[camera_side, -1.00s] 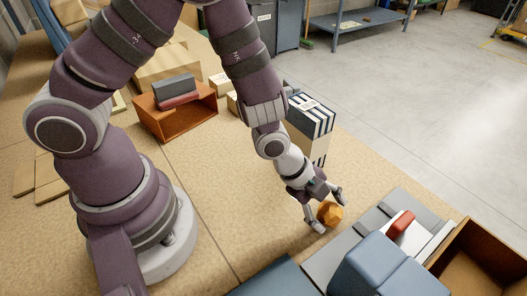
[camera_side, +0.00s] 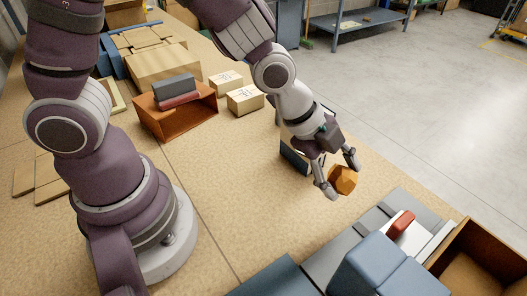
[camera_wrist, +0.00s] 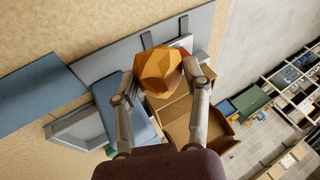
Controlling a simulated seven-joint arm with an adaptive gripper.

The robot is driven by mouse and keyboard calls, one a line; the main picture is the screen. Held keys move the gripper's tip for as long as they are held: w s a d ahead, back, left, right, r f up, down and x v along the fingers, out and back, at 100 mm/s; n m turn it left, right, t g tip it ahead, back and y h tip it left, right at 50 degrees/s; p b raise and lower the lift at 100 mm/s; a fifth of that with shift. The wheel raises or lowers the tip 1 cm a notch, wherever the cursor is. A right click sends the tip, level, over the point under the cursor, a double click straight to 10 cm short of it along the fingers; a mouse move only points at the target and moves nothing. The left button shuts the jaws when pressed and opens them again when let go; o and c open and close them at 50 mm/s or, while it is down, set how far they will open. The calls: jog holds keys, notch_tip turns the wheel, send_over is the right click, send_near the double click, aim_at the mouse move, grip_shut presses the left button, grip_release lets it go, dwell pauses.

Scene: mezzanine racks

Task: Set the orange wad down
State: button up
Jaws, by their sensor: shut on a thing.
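The orange wad (camera_side: 343,180) is a faceted, crumpled lump. My gripper (camera_side: 340,178) is shut on it and holds it above the tan table (camera_side: 230,185), left of the grey slab with the red block. In the wrist view the wad (camera_wrist: 163,68) sits between the two fingertips of my gripper (camera_wrist: 163,76), with grey and blue things and an open brown box beneath it in the picture. My arm partly hides a dark box behind the gripper in the side view.
Blue blocks (camera_side: 375,268), a grey slab with a red block (camera_side: 401,224) and an open brown box (camera_side: 485,262) stand at the front right. An orange open box (camera_side: 180,121) and two small cartons (camera_side: 245,99) stand further back. The middle of the table is clear.

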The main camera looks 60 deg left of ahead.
jog(key=s+d+m+g+h, duration=0.2)
jog(key=s+m+g, duration=0.2)
jog(key=s+m, duration=0.35)
jog(key=m+g, duration=0.3)
jog(key=m, duration=0.4)
send_over(264, 293)
jog(key=shift+m+g, duration=0.35)
jog(key=shift+g, duration=0.15)
notch_tip(264, 293, down, 8)
jog(key=shift+r, duration=0.2)
jog(key=shift+f, duration=0.45)
jog(key=shift+f, duration=0.1)
jog(key=o, duration=1)
